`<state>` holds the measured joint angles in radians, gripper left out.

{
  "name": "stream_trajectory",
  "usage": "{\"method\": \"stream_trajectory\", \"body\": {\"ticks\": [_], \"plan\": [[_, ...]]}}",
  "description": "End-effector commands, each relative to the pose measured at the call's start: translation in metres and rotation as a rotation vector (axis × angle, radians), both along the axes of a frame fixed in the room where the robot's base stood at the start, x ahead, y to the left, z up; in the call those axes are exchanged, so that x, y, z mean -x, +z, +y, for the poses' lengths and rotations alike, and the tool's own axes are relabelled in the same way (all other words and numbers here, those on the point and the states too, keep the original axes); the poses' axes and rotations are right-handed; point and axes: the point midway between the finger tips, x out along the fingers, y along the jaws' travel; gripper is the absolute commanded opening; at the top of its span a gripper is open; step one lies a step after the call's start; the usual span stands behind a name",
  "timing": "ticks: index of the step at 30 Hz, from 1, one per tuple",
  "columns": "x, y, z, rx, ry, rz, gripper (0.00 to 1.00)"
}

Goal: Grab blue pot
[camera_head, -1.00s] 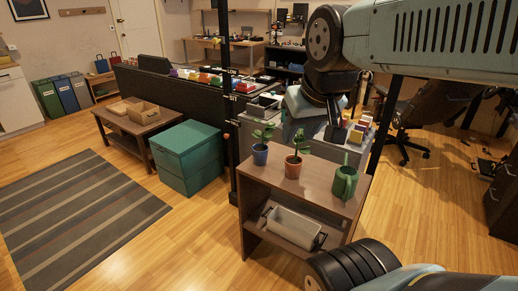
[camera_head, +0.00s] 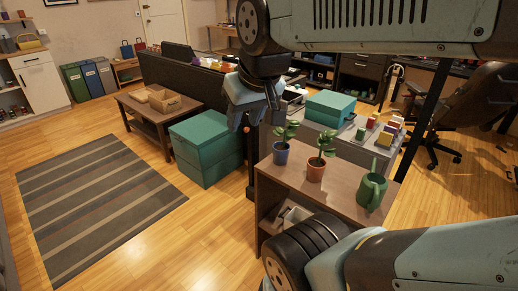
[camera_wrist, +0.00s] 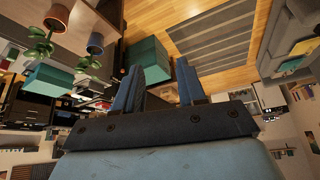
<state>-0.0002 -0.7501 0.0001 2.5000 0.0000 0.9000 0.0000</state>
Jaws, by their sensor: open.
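The blue pot (camera_head: 281,153) with a green plant stands upright at the left back of a brown shelf table's top (camera_head: 335,200). An orange pot (camera_head: 316,170) with a plant stands to its right, a small gap apart. My gripper (camera_head: 255,118) is open and empty. It hangs in the air, up and left of the blue pot in the head view, not touching it. In the wrist view, which is upside down, my fingers (camera_wrist: 158,72) are spread. The pots are at the upper left there, with the blue pot (camera_wrist: 96,43) nearer the fingers.
A green watering can (camera_head: 371,190) stands on the table's right. A teal cabinet (camera_head: 207,150) is left of the table. Behind are a counter with a teal box (camera_head: 330,105) and small coloured boxes. My arm hides part of the table front. Open floor and a striped rug lie left.

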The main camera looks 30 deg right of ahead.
Motion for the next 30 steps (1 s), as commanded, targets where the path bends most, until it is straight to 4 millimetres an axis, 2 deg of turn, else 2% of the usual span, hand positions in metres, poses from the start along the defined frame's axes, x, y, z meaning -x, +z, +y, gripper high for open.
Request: {"method": "stream_trajectory", "body": {"ticks": [9,13,15,17,24,30], "plan": [[-0.001,0.0,0.0,0.0,-0.001,-0.001,0.4],[-0.014,-0.003,-0.006,0.011,-0.014,-0.015,0.4],[-0.029,-0.006,-0.005,0.024,-0.033,-0.034,0.4],[-0.046,-0.01,-0.012,0.039,-0.047,-0.055,0.4],[-0.12,-0.034,-0.057,0.112,-0.093,-0.168,0.4],[-0.171,-0.061,-0.098,0.166,-0.109,-0.258,0.4]]}}
